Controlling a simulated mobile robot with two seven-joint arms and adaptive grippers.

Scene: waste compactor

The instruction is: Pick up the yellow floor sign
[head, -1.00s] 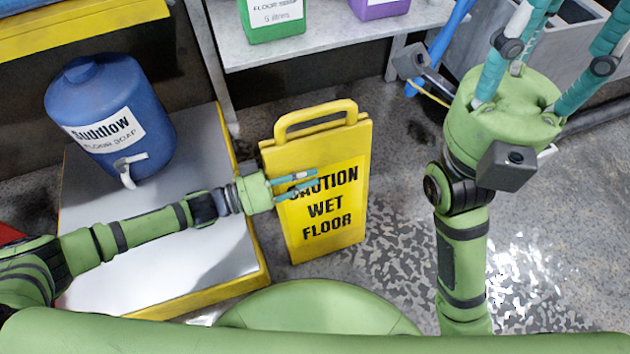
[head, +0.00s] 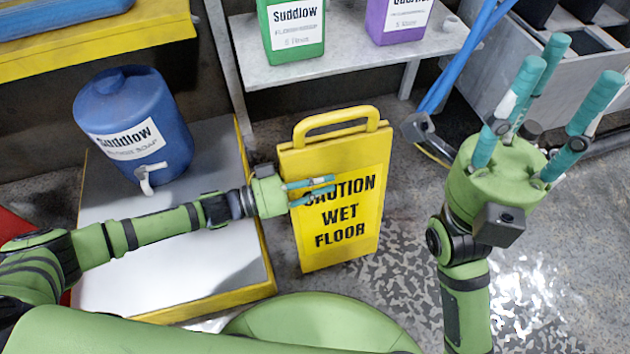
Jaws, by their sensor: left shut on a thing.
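The yellow floor sign (head: 340,240), lettered "CAUTION WET FLOOR", stands upright on the grey floor in the middle of the head view, with its handle at the top. My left gripper (head: 322,190) reaches in from the left and is shut on the sign near its left edge. Its teal fingers lie across the front face, over part of the word "CAUTION". Any finger behind the sign is hidden. My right gripper (head: 545,100) is raised at the right, its teal fingers spread and pointing up, empty and apart from the sign.
A blue soap container (head: 130,120) stands on a yellow-edged metal platform (head: 190,255) left of the sign. Behind, a shelf (head: 350,65) holds a green jug (head: 292,30) and a purple jug (head: 395,20). A grey bin unit (head: 570,75) stands back right. Open wet floor lies right of the sign.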

